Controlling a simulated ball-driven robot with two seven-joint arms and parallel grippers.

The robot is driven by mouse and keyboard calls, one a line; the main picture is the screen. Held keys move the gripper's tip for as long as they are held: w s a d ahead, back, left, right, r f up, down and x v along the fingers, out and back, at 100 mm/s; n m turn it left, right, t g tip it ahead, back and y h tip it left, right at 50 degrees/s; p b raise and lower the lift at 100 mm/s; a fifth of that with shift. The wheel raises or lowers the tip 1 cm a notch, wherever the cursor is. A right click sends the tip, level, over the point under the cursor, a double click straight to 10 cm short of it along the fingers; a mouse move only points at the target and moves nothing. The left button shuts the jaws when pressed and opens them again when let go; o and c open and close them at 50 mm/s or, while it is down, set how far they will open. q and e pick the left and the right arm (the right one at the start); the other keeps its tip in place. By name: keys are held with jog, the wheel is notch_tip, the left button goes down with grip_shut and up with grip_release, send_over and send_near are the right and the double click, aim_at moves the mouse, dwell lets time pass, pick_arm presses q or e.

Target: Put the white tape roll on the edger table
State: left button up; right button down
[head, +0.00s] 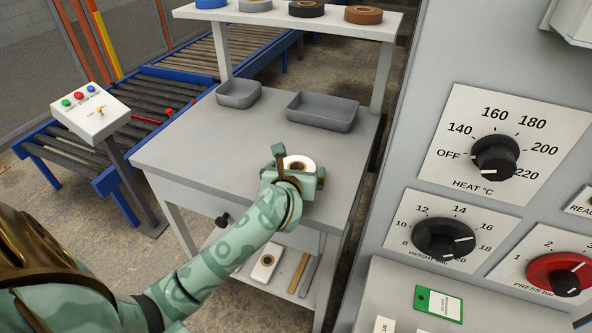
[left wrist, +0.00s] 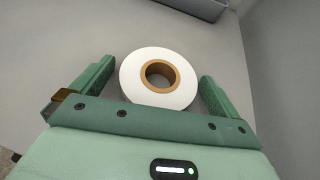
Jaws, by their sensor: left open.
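The white tape roll (head: 298,163) lies flat on the grey top of the edger table (head: 190,140). In the left wrist view the white tape roll (left wrist: 158,93) shows its brown core and sits between the two green fingers. My left gripper (head: 293,172) is open around the roll, with a visible gap on each side; it also shows in the left wrist view (left wrist: 155,88). The gripper hides the near part of the roll in the head view. My right gripper is not in view.
Two grey trays, a smaller one (head: 238,93) and a larger one (head: 322,112), stand behind the roll. Above, a shelf (head: 230,14) holds several coloured rolls. A grey machine panel (head: 420,150) with dials rises close on the right. The table's left part is clear.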

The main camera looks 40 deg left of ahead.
pick_arm(q)
jog(key=p+v, duration=0.3)
jog(key=v, duration=0.8)
jog(key=shift+s+r, duration=0.1)
jog(key=shift+s+d+r, duration=0.1)
jog(key=shift+s+d, duration=0.1)
jog(key=shift+s, duration=0.15)
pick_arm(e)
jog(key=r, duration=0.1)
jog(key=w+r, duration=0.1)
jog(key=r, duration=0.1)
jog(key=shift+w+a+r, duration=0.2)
